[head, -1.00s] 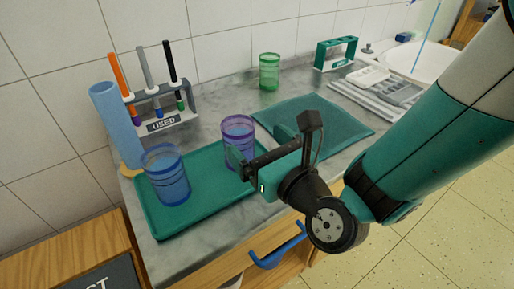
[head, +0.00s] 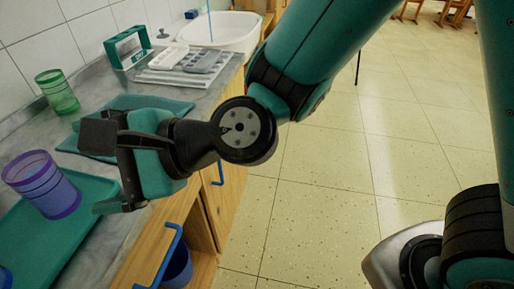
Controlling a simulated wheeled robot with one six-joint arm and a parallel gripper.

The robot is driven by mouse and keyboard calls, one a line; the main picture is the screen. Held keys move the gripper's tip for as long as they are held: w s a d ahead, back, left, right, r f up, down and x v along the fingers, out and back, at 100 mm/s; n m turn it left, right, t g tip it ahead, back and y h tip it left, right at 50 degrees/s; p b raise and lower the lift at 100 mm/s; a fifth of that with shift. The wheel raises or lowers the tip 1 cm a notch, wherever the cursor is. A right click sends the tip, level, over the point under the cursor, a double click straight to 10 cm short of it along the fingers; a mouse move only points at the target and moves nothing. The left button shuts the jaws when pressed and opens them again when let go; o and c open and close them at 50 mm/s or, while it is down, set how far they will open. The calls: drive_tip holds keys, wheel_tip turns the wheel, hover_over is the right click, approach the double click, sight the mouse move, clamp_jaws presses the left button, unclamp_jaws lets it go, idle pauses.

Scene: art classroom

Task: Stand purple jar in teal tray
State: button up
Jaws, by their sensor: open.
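The purple jar (head: 43,184) is a see-through ribbed cup at the left of the head view. It stands upright on the teal tray (head: 88,212), near the tray's far end. My gripper (head: 99,168) is open and empty, to the right of the jar, with a gap between its fingers and the jar. Part of a blue jar (head: 5,278) shows at the lower left edge, and the rest of it is out of frame.
A green jar (head: 57,92) stands by the wall. A teal mat (head: 128,103) lies behind my gripper. A green rack (head: 127,48), grey trays (head: 190,60) and a white sink (head: 222,30) are farther back. Blue handles (head: 168,250) stick out from the cabinet front.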

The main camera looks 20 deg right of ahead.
drive_tip(key=s+d+n+g+h, duration=0.2)
drive_tip(key=d+n+h, duration=0.3)
drive_tip(key=d+n, duration=0.4)
drive_tip(key=s+d+n+g+h, duration=0.1)
drive_tip(key=s+d+n+h, duration=0.2)
drive_tip(key=d, duration=1.2)
drive_tip(key=n+h, duration=0.3)
drive_tip(key=n, duration=0.3)
drive_tip(key=shift+s+d+f+g, duration=0.3)
drive_tip(key=shift+s+f+g, duration=0.1)
